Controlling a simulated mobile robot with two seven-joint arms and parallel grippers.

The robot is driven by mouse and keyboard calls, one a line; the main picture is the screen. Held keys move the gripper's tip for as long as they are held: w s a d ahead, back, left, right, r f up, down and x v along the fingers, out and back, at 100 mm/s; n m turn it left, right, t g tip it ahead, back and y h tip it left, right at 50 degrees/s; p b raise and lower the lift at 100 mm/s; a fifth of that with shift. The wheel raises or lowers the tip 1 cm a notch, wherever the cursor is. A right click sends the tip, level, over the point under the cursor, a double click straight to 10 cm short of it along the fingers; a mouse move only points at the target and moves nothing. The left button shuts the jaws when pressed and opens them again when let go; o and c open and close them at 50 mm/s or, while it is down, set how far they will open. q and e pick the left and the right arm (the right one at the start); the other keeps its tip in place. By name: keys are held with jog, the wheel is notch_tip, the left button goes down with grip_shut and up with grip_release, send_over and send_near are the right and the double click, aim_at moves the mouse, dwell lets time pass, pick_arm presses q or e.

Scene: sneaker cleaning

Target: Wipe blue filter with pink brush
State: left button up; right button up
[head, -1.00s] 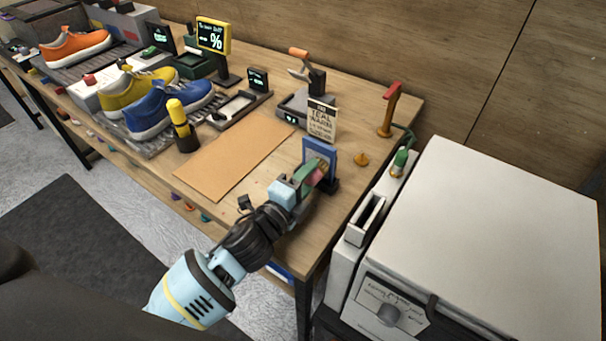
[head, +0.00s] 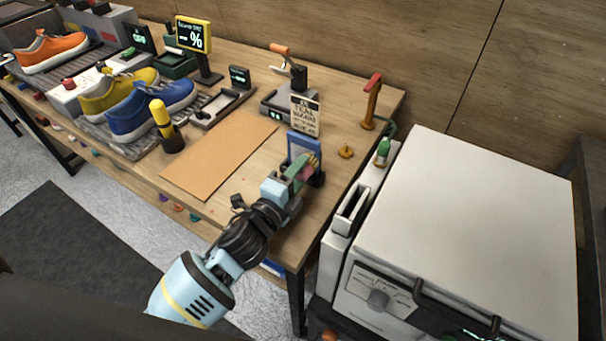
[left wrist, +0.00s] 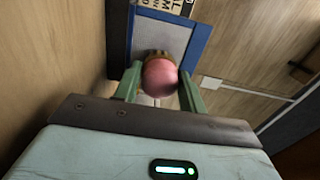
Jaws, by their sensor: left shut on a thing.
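The blue filter (head: 297,141) stands upright in a dark base near the right end of the table. In the left wrist view its blue frame (left wrist: 198,52) surrounds a grey mesh panel. My left gripper (head: 308,168) is shut on the pink brush (left wrist: 160,78). The brush's rounded pink end faces the wrist camera, and its bristle end points at the mesh. The brush overlaps the lower part of the mesh in that view; I cannot tell whether it touches. In the head view my gripper hides much of the filter's lower part. My right gripper is not in view.
A small orange cone (head: 346,152) and a red-topped post (head: 371,100) stand to the right. A white machine (head: 470,220) stands beside the table.

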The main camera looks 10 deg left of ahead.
pick_arm(q)
jog(key=shift+w+a, duration=0.2)
jog(key=shift+a, duration=0.4)
jog(key=shift+w+a, duration=0.2)
jog(key=shift+a, duration=0.35)
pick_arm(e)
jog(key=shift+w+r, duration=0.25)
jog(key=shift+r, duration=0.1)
pick_arm(q)
jog(key=shift+a, duration=0.1)
jog(key=shift+w+a+p, duration=0.3)
jog(key=shift+a+p, duration=0.05)
jog(key=shift+a, duration=0.5)
jog(key=shift+w+a, duration=0.2)
jog(key=shift+a, duration=0.45)
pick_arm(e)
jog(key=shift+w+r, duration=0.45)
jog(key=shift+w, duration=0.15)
